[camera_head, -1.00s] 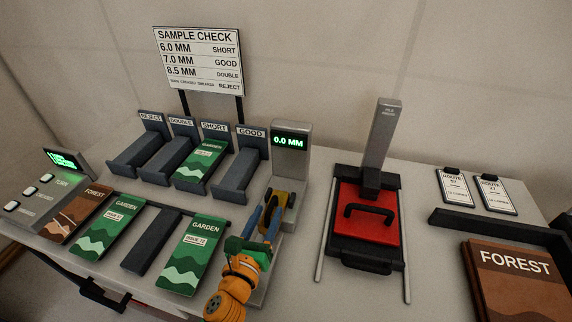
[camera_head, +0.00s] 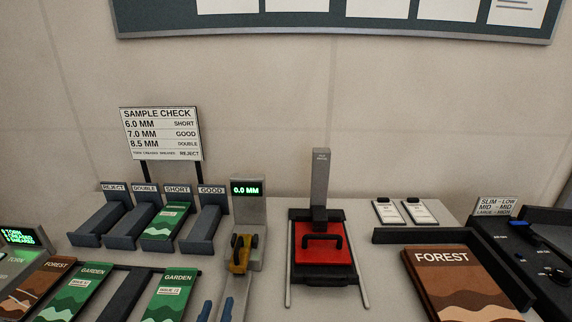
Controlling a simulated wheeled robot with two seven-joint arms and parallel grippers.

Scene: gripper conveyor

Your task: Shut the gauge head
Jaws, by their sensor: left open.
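The gauge (camera_head: 248,213) is a grey upright post on a narrow grey base, with a green display reading 0.0 MM. Its yellow and black head (camera_head: 240,253) sits low in front of the post. I cannot tell whether the head is raised or lowered, and no booklet shows under it. My left gripper (camera_head: 216,311) shows only as two blue fingers at the bottom edge. They are apart and empty, nearer me than the head and not touching it. The rest of that gripper is out of frame. My right gripper is not in view.
Dark bins stand left of the gauge; the SHORT bin holds a green booklet (camera_head: 167,221). GARDEN (camera_head: 168,296) and FOREST booklets lie in front. A red press (camera_head: 322,257) stands to the right, beside a FOREST stack (camera_head: 462,284). Bare table lies between gauge and press.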

